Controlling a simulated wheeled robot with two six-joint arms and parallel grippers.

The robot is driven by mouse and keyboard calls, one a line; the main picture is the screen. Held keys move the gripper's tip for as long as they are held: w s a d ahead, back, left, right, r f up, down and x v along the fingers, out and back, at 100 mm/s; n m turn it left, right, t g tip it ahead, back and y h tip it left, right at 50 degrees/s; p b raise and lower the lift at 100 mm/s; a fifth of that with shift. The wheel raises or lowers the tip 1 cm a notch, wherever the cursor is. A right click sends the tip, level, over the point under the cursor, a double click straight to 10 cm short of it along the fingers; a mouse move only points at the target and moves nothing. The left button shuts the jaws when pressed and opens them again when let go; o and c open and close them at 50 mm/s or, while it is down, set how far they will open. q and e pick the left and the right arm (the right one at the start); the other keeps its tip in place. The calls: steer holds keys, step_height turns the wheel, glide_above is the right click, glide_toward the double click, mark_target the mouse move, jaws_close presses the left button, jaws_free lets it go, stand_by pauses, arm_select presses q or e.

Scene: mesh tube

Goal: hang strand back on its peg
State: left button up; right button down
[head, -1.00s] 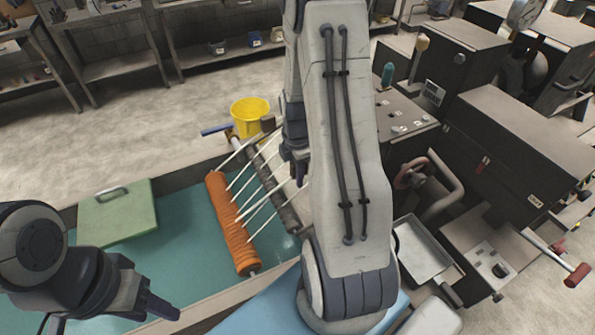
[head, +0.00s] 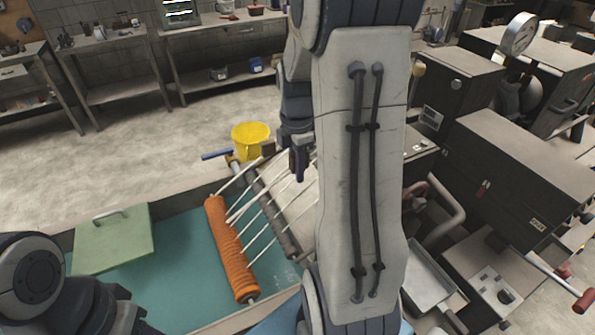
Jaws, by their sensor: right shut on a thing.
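An orange ribbed roller (head: 231,250) lies slanted over the teal tank. Several white strands (head: 262,228) run from it up and right toward a grey bar (head: 278,215) with pale material beside it. My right gripper (head: 299,167) hangs down at the upper ends of the strands, above the bar. It is shut on a thin white strand, whose held end is mostly hidden by the fingers and arm. I cannot make out the individual pegs. My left gripper (head: 138,328) is low at the left, cut by the bottom edge, away from the strands.
The teal tank (head: 170,260) has a green lid (head: 112,238) at its left. A yellow bucket (head: 250,138) stands behind the roller, near a blue-handled bar (head: 217,155). Dark machines (head: 520,170) fill the right. My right arm covers the middle.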

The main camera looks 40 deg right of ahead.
steer(key=shift+r+p, duration=1.25)
steer(key=shift+r, duration=0.3)
